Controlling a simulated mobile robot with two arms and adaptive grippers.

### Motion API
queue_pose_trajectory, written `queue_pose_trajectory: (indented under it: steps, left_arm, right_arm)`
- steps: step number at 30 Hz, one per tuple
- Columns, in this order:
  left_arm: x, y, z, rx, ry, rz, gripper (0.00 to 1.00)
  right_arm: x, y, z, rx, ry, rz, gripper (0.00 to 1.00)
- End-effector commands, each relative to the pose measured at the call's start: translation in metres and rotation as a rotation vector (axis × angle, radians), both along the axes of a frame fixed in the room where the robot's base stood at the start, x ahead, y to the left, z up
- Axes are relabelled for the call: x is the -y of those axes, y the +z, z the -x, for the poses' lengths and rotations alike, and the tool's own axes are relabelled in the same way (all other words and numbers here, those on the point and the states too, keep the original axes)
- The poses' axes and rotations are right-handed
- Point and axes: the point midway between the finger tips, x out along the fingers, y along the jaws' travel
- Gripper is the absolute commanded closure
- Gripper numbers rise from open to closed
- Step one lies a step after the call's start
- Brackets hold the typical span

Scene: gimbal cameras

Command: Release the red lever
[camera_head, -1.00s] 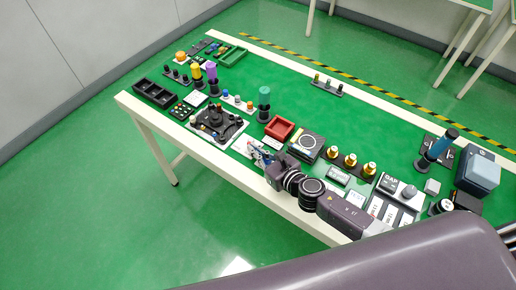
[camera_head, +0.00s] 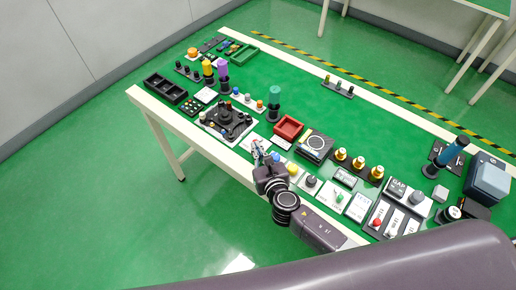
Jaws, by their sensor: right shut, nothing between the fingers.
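A small red knob (camera_head: 377,222), perhaps the red lever's handle, shows on a white strip of the grey switch panel (camera_head: 404,211) near the table's front right. Its exact setting is too small to tell. My right gripper (camera_head: 258,151) is shut and empty above the table's front edge, well left of that knob and apart from it. Its fingers are small and partly blend with the things behind. My left gripper is not in view.
The green-topped table (camera_head: 310,92) is crowded along its front.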

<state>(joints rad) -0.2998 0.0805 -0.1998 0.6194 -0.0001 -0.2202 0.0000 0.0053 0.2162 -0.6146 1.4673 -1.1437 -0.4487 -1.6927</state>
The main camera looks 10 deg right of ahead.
Motion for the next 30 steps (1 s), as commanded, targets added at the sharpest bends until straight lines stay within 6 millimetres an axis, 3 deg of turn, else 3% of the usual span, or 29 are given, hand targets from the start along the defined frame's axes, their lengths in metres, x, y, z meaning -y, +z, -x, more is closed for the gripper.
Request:
queue_pose_trajectory:
  steps: [30]
  left_arm:
    - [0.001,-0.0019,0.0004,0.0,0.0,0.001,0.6]
  right_arm:
    - [-0.0104,-0.0003,-0.0046,0.0,-0.148,0.0,1.0]
